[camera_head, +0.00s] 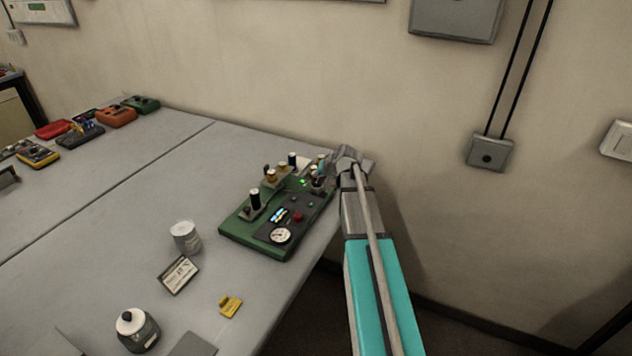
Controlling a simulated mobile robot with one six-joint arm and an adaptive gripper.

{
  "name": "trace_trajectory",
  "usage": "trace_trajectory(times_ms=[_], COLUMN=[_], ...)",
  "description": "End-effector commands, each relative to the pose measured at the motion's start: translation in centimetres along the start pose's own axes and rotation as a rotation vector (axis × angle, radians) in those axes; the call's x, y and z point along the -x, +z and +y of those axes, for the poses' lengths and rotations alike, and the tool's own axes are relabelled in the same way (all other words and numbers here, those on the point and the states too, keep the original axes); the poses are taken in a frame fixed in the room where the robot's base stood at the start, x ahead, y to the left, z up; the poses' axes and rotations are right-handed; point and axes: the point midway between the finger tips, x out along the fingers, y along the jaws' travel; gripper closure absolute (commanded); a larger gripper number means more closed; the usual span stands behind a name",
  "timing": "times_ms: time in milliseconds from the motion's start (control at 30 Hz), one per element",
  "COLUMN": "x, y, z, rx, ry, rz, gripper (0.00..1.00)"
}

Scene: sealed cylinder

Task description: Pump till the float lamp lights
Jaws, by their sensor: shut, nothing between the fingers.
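A pump panel with a green base (240,234) sits at the right edge of the table. It carries a black-topped post (255,198), brass-coloured fittings (271,176), a white round gauge (281,235), a red button (298,217) and a small bluish display (279,215). A small green light (304,182) glows near its far end; I cannot tell whether it is the float lamp. My gripper (325,169) is shut and empty at the panel's far right end, beside the fittings there. My wrist partly hides that corner, and I cannot tell whether the fingers touch anything.
A grey cup (186,238), a small sign (178,274), a yellow tag (230,305) and a white-lidded jar (137,329) stand in front. Several coloured devices (116,117) line the far left. The table's middle is clear. The wall rises close behind.

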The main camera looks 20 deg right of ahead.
Motion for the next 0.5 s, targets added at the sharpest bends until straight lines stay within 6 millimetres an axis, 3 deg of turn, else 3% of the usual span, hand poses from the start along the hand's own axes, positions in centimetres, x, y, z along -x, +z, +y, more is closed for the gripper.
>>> trace_trajectory(times_ms=[500], x=[1.9], y=[-1.4], z=[-1.4], rx=[0.0], ry=[0.0], rz=[0.0], gripper=[1.0])
